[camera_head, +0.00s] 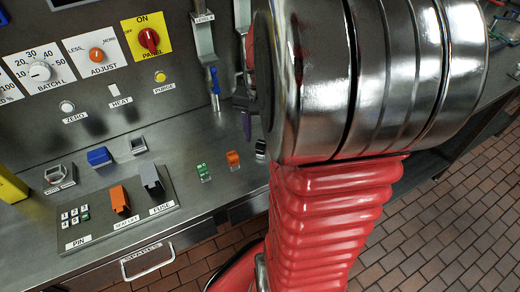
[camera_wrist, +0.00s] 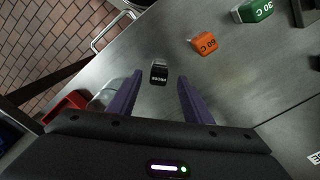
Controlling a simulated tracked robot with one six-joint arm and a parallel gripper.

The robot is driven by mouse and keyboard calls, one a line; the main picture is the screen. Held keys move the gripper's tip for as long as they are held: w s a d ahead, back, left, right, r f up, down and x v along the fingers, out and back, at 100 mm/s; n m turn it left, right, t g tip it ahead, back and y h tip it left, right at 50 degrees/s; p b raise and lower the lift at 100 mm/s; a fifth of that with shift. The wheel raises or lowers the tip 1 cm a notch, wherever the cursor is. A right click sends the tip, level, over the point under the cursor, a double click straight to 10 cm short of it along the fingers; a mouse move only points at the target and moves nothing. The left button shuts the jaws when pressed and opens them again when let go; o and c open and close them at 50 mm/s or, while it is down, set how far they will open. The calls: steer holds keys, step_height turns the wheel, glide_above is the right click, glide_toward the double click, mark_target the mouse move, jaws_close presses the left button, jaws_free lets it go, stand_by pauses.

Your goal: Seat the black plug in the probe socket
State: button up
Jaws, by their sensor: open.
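A small black block (camera_wrist: 158,73), apparently the black plug, sits on the steel counter in the wrist view, with a pale label that may read PROBE. It also shows in the head view (camera_head: 260,148), right of the orange block and close to my arm. My gripper (camera_wrist: 159,76) is open, its two purple fingers on either side of the black block in the picture. The block is not gripped, and I cannot tell the height gap. In the head view a purple finger (camera_head: 246,125) shows beside my arm, which hides the rest. I cannot make out the probe socket.
An orange 60 C block (camera_wrist: 205,41) and a green 30 C block (camera_wrist: 254,11) stand on the counter (camera_wrist: 225,85). A switch panel (camera_head: 150,215) lies at the left in the head view.

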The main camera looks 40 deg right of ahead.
mark_target(261, 143)
steer(key=shift+d+f, duration=0.1)
steer(key=shift+f, duration=1.65)
steer(key=shift+c, duration=0.6)
jaws_close()
steer(key=shift+r, duration=0.1)
step_height(261, 143, up, 10)
steer(key=shift+f, duration=0.1)
